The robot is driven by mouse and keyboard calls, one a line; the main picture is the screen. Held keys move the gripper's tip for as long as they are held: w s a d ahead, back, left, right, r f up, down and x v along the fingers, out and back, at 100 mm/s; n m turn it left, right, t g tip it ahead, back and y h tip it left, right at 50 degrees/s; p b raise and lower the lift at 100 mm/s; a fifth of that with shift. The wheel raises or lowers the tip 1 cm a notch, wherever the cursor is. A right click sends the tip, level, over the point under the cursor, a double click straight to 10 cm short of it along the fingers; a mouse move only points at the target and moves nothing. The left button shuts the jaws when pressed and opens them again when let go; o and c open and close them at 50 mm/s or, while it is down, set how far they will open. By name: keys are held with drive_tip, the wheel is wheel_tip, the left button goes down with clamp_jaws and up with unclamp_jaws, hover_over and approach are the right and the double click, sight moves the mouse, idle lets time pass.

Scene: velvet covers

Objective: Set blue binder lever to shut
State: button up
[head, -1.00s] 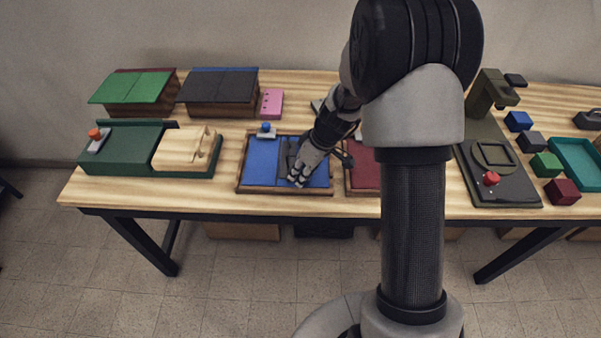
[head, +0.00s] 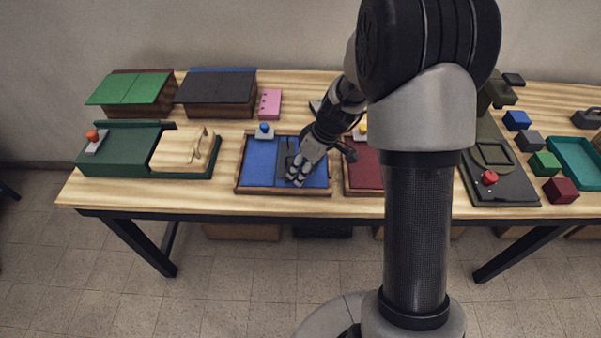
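The blue binder (head: 259,165) lies flat on the table as a blue panel in a wooden frame, with a dark strip (head: 283,150) down its middle. A blue knob on a grey base (head: 264,130) stands at its back edge. I cannot tell which part is the lever or how it is set. My gripper (head: 297,180) points down over the binder, right of the strip and near the front. It hides part of the panel. Its fingers are too small and dark to tell whether they are open or touching anything.
A dark red framed panel (head: 364,172) with a yellow knob (head: 362,129) sits close on the right, partly behind my arm. A green case (head: 120,150) with a wooden block (head: 183,150) is left. A pink piece (head: 269,103) lies behind. Bare table shows along the front.

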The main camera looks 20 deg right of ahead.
drive_tip(key=v, duration=0.9)
drive_tip(key=shift+r, duration=0.25)
drive_tip(key=shift+o, duration=0.6)
drive_tip(key=shift+s+d, duration=0.1)
